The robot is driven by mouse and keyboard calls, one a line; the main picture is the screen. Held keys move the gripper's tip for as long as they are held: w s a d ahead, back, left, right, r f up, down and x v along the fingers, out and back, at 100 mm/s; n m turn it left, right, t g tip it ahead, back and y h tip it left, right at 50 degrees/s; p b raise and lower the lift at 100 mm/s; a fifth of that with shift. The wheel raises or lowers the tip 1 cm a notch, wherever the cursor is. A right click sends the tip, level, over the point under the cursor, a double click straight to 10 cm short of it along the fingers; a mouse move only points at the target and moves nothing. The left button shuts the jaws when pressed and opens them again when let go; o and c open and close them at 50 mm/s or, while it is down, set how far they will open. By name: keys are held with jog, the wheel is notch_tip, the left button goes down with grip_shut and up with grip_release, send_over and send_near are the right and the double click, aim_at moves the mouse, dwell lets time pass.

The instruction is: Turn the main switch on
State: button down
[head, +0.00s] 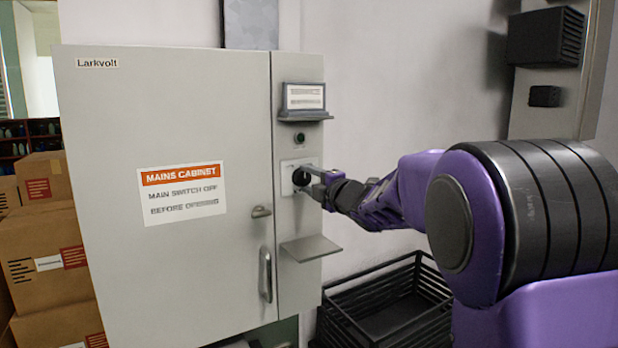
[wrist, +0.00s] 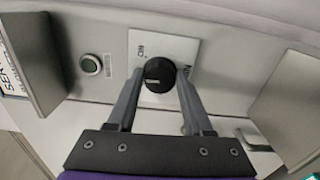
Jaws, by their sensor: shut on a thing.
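The main switch is a round black knob (head: 301,176) on a white plate on the cabinet's narrow right panel. In the wrist view the knob (wrist: 159,75) sits between my two fingers, with the word "ON" on the white plate (wrist: 143,44) beside it. My gripper (head: 309,181) is shut on the knob from the front; its fingers (wrist: 160,82) also show in the wrist view. Which way the knob points is too small to tell. Part of the plate is hidden behind my fingers.
A green round button (wrist: 90,64) and a small display on a ledge (head: 305,98) are above the switch. A grey shelf (head: 310,248) juts out below it. The cabinet door (head: 170,260) has a handle (head: 265,274). A black crate (head: 390,300) stands below my arm.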

jog(key=m+p, duration=0.1)
jog(key=m, duration=0.3)
jog(key=shift+r+m+p, duration=0.1)
jog(key=shift+m+p, duration=0.25)
jog(key=shift+m, duration=0.05)
jog(key=m+p, duration=0.1)
jog(key=m, duration=0.3)
jog(key=shift+m+p, duration=0.3)
jog(key=shift+p, duration=0.1)
jog(key=shift+c, duration=1.5)
grip_release()
jog(key=shift+f, duration=0.2)
jog(key=v, duration=1.7)
jog(key=shift+s+b, duration=0.2)
jog(key=shift+b, duration=0.15)
jog(key=shift+d, duration=0.15)
